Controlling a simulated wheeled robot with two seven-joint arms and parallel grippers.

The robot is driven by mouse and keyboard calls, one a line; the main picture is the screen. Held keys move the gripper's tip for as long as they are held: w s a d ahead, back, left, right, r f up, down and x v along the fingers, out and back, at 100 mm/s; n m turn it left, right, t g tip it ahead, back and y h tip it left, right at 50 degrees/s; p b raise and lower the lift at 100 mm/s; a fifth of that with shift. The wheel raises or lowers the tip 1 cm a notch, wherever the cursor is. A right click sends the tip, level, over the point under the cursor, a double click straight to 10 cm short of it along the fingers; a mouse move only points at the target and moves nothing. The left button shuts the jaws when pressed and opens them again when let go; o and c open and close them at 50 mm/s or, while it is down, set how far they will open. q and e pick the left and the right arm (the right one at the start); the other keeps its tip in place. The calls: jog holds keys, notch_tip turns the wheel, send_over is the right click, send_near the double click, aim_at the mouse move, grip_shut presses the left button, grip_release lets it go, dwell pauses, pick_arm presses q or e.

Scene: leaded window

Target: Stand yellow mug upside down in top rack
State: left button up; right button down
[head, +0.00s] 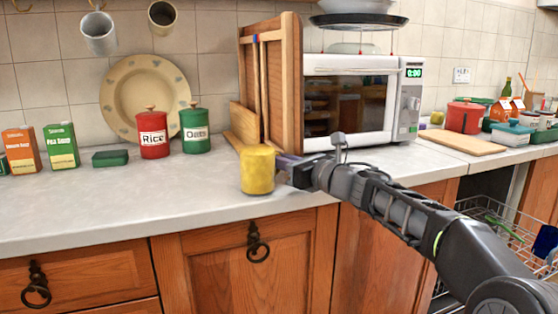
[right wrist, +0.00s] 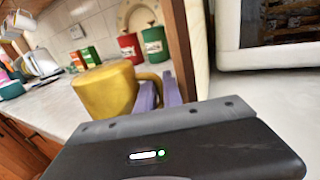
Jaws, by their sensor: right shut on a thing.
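The yellow mug (head: 257,170) is at the counter's front part, left of my right gripper (head: 285,168). In the right wrist view the mug (right wrist: 104,90) shows its handle between the purple fingers of my right gripper (right wrist: 160,94), which is shut on it. The mug's upper face looks plain yellow, and I see no opening. I cannot tell whether it touches the counter. A wire rack (head: 522,236) shows in the opening below the counter at the lower right, partly hidden by my right arm. My left gripper is not in view.
A wooden rack (head: 290,85) and the microwave (head: 350,105) stand behind the mug. Red (head: 152,135) and green (head: 195,130) canisters stand to the left. A cutting board (head: 462,142) and red pot (head: 464,116) are to the right. The counter's front left is clear.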

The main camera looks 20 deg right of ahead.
jog(key=shift+f+b, duration=0.4)
jog(key=shift+b, duration=0.05)
jog(key=c, duration=1.4)
grip_release()
jog(key=shift+f, duration=0.1)
jog(key=v, duration=0.8)
